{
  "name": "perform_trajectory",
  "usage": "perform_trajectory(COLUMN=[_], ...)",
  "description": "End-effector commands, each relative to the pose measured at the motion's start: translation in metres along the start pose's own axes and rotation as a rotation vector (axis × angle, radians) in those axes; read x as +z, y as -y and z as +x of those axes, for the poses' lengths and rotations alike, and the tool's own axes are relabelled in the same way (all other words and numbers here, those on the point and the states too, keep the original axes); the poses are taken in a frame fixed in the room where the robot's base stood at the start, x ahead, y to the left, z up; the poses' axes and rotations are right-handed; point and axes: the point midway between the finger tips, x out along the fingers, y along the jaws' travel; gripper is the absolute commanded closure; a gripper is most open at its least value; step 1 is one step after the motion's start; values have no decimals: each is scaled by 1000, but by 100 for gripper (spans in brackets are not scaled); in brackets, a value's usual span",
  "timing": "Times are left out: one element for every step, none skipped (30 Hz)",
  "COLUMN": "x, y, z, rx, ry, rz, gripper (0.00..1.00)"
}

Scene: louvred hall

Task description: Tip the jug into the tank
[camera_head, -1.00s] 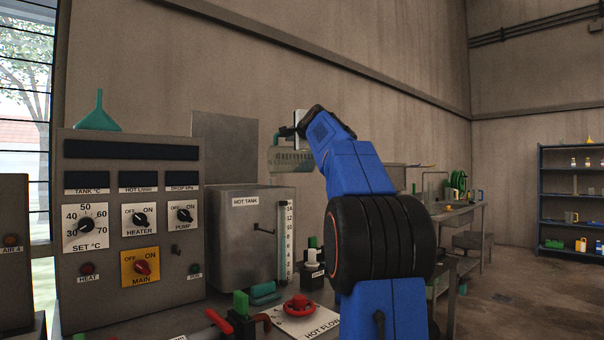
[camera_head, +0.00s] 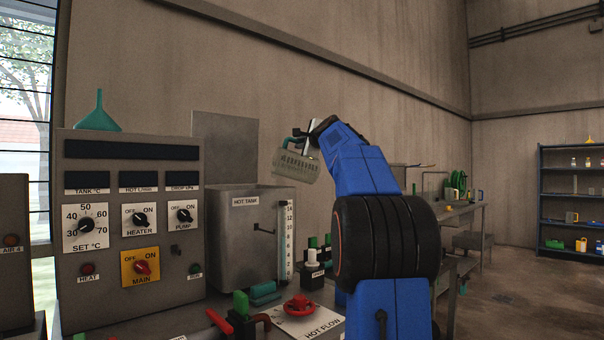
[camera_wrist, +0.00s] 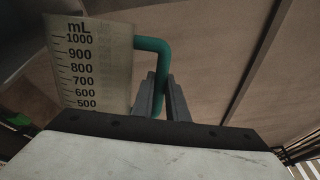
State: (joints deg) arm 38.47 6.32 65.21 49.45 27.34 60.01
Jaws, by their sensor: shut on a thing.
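The jug (camera_head: 297,164) is a translucent grey measuring jug with a green handle. It is held in the air above and to the right of the hot tank, tilted in the head view. My gripper (camera_head: 306,134) is shut on its green handle. In the wrist view the jug (camera_wrist: 92,65) shows its mL scale, and the gripper fingers (camera_wrist: 165,98) close around the handle (camera_wrist: 154,45). The hot tank (camera_head: 240,245) is a grey metal box with an open top and a level scale on its right side. Its inside is mostly hidden, and any liquid in the jug cannot be made out.
A control panel (camera_head: 135,225) with knobs stands left of the tank, with a green funnel (camera_head: 98,115) on top. A blue shelf (camera_head: 572,200) stands far right.

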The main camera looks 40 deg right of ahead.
Motion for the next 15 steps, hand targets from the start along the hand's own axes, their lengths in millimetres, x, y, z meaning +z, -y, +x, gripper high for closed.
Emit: perform_trajectory(x=[-1,-1,-1,-1,-1,-1,-1,-1,-2,-4,-6,-9,-12,-16,-20], y=[0,0,0,0,0,0,0,0,-1,-2,-3,-6,-8,-9,-12], z=[0,0,0,0,0,0,0,0,0,0,0,0,0,0,0], rx=[0,0,0,0,0,0,0,0,0,0,1,1,1,0,0], ry=[0,0,1,1,1,0,1,0,0,0,-1,-1,-1,-1,-2], rz=[8,10,11,10,10,9,9,10,15,22,34,57,77,101,130], gripper=[100,100,100,100,100,100,100,100,100,100,100,100,100,100,100])
